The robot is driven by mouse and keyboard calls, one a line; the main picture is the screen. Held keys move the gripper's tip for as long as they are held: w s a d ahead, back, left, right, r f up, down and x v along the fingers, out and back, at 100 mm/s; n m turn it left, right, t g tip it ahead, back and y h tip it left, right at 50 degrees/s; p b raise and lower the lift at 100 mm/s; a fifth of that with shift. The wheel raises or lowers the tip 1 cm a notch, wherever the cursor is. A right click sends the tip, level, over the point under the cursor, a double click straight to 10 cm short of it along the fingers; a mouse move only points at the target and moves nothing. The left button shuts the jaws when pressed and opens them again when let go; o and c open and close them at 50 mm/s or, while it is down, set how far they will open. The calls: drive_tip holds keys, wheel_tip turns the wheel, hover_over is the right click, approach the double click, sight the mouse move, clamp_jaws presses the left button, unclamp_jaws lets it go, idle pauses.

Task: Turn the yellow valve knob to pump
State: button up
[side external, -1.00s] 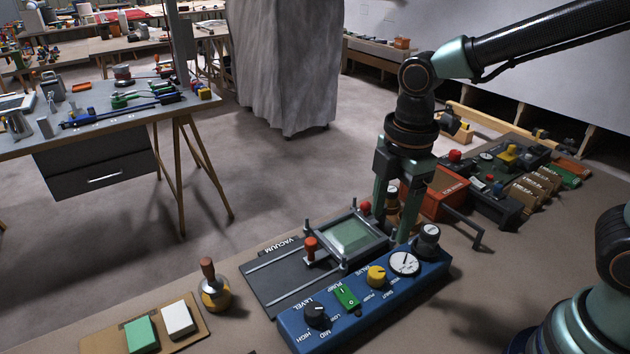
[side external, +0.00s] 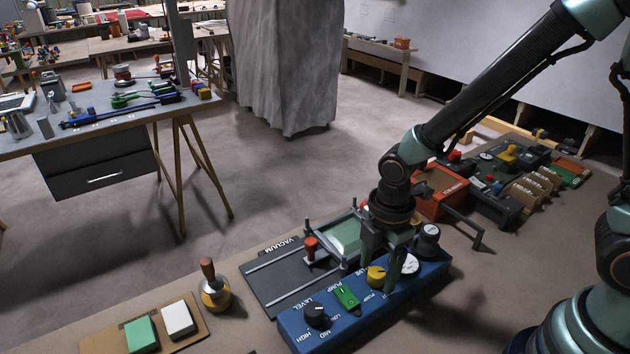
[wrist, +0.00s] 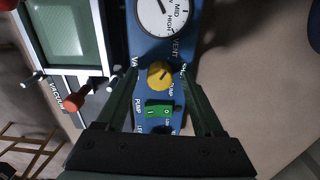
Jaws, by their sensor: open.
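The yellow valve knob (side external: 376,275) sits on the blue control panel (side external: 436,279), between the green pump switch (side external: 347,297) and the round white gauge (side external: 411,265). In the wrist view the knob (wrist: 160,74) lies between and ahead of my two fingers, near their tips. PUMP and VENT lettering shows near it. Which mark the knob points at, I cannot tell. My gripper (side external: 388,272) is open and empty, pointing down over the panel at the knob. In the side view a finger stands just right of the knob; whether they touch, I cannot tell.
A vacuum plate (side external: 265,286) with a red-topped handle (side external: 310,247) lies behind the panel.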

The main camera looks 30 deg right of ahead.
drive_tip(key=shift+f, duration=0.25)
clamp_jaws()
